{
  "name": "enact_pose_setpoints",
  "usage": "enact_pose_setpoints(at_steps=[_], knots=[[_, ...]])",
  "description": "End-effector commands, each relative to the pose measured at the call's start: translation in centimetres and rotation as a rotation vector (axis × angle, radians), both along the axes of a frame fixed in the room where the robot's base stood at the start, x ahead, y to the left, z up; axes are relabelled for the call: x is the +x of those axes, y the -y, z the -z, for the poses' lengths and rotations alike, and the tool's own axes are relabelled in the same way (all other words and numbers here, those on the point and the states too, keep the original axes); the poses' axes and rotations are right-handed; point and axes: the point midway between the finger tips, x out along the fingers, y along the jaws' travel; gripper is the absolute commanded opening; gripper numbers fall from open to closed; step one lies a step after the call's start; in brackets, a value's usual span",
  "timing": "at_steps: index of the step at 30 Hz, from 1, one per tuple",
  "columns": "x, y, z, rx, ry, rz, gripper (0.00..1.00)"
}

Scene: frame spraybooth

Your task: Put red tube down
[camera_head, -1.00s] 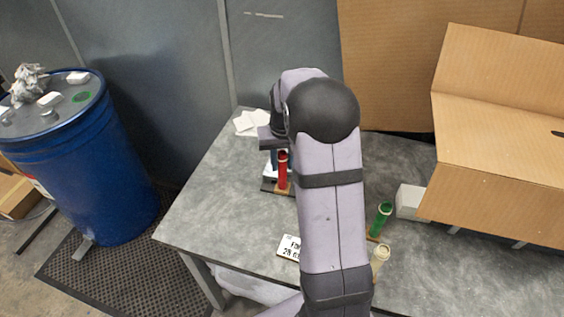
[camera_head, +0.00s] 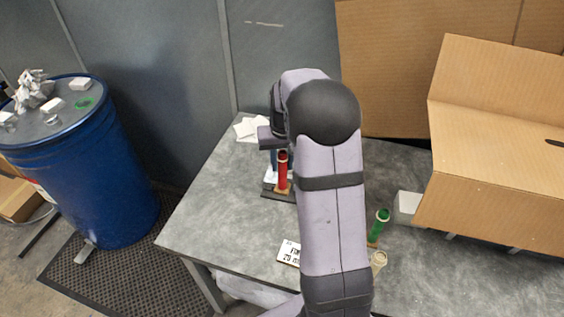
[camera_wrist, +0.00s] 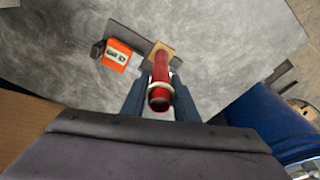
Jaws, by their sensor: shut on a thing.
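The red tube (camera_head: 282,171) stands upright at the left side of my arm, near the back left of the grey table. Its lower end is at a small tan wooden block (camera_head: 284,190) on a dark strip; I cannot tell whether it rests in the block. In the wrist view, the red tube (camera_wrist: 160,82), with a pale band near its open end, lies between the two dark fingers of my gripper (camera_wrist: 158,100). My gripper is shut on the tube. In the head view, my arm hides most of the gripper.
A white label card (camera_head: 289,252) lies on the table (camera_head: 225,215). A cardboard box (camera_head: 490,150) fills the right; a blue barrel (camera_head: 95,175) stands left.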

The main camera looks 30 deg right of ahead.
Motion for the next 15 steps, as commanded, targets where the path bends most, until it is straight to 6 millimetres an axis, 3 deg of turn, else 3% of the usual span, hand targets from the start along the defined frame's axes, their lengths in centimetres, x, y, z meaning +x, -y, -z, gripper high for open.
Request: enact_pose_setpoints(at_steps=[15], knots=[[0.08,0.41,0.88,-0.001,0.003,0.007,0.06]])
